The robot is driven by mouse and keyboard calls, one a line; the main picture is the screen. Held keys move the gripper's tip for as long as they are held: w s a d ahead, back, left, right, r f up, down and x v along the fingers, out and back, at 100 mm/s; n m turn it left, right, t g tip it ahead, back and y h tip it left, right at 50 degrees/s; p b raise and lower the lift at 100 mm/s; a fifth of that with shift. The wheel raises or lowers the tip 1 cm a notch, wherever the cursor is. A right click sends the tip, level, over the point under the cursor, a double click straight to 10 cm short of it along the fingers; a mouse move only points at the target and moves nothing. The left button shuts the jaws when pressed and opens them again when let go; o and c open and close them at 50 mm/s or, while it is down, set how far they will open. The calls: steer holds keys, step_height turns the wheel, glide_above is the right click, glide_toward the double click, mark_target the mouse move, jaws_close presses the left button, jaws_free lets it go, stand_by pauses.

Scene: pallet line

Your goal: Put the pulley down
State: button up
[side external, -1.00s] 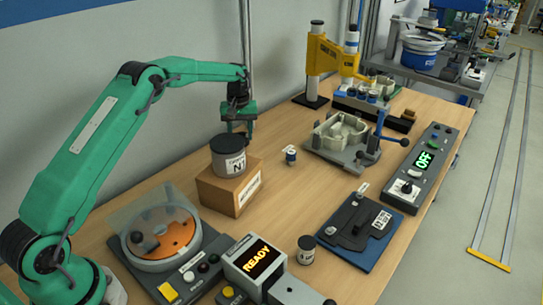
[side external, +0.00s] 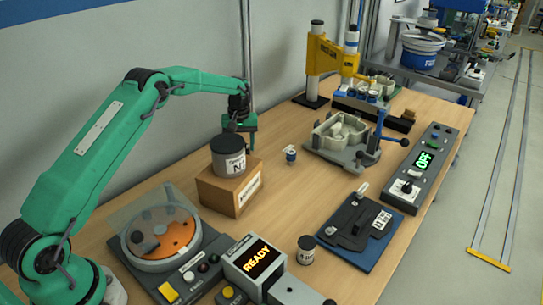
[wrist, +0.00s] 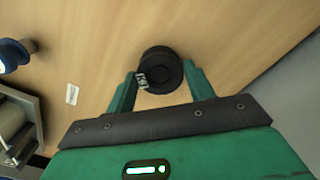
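The pulley (wrist: 161,69) is a dark round piece with a small white label, seen from above in the wrist view. My gripper (wrist: 160,75) has one green finger on each side of it, and both fingertips appear to touch it. In the side view my gripper (side external: 242,139) is low over the back of the table, behind a dark canister (side external: 228,155) marked N7. The pulley is not clear in the side view, and the gap between it and the table cannot be judged.
The canister stands on a cardboard box (side external: 221,196) close in front of my gripper. A grey fixture (side external: 340,134) stands further right. Bare wood (side external: 270,125) lies between my gripper and the jar.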

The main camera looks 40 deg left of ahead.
steer(key=shift+o, duration=1.1)
step_height(320, 180, up, 12)
steer(key=shift+r, duration=0.15)
stand_by(0.4)
